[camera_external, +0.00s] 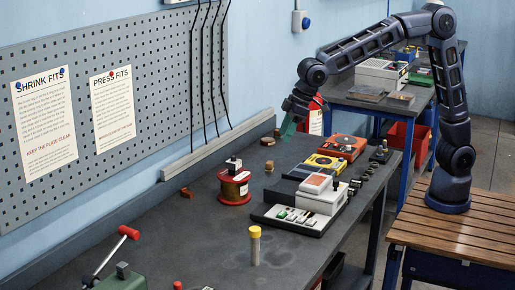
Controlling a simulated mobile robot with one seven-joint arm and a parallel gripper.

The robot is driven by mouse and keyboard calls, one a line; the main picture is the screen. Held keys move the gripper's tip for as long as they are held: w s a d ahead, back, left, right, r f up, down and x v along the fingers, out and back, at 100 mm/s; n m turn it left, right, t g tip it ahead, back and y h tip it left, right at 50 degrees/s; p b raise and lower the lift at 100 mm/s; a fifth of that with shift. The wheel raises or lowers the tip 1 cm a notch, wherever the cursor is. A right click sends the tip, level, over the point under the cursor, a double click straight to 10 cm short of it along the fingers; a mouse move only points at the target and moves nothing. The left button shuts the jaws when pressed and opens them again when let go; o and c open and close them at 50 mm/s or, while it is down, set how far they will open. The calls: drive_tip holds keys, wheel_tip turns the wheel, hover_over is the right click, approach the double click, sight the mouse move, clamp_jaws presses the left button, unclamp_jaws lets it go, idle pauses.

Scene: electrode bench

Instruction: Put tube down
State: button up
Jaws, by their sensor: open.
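A pale tube with a yellow cap (254,246) stands upright on the dark bench top (190,240), near the front middle of the view. My gripper (287,130) is open, small in the picture, and points down over the far part of the bench. It is well apart from the tube, farther back and to the right. A teal patch shows at the gripper's end; I cannot tell whether it is part of the gripper or a thing behind it.
A red spool (234,188) stands behind the tube. A white device (322,195) on a dark panel with buttons, a yellow box (326,163) and an orange box (343,147) line the right side. A red-handled press (122,236) stands front left. Bench around the tube is clear.

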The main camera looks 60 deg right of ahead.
drive_tip(key=s+d+r+m, duration=0.1)
drive_tip(key=s+d+r, duration=0.15)
drive_tip(key=d, duration=0.75)
drive_tip(key=s+d+r+m+h, duration=0.1)
drive_tip(key=s+d+r+m, duration=0.15)
drive_tip(key=d, duration=0.85)
drive_tip(key=s+d+r+m, duration=0.1)
drive_tip(key=s+d+r, duration=0.15)
drive_tip(key=d, duration=0.75)
drive_tip(key=s+d+f+m, duration=0.1)
drive_tip(key=s+d+f, duration=0.2)
drive_tip(key=s+d, duration=0.5)
drive_tip(key=s+d+f+m+h, duration=0.1)
drive_tip(key=s+d+f+m, duration=0.1)
drive_tip(key=s+d, duration=0.6)
drive_tip(key=s+f, duration=0.1)
drive_tip(key=s, duration=0.2)
drive_tip(key=shift+s+d+t+h, duration=0.25)
drive_tip(key=shift+s+t+h, duration=0.05)
drive_tip(key=shift+s+t, duration=0.1)
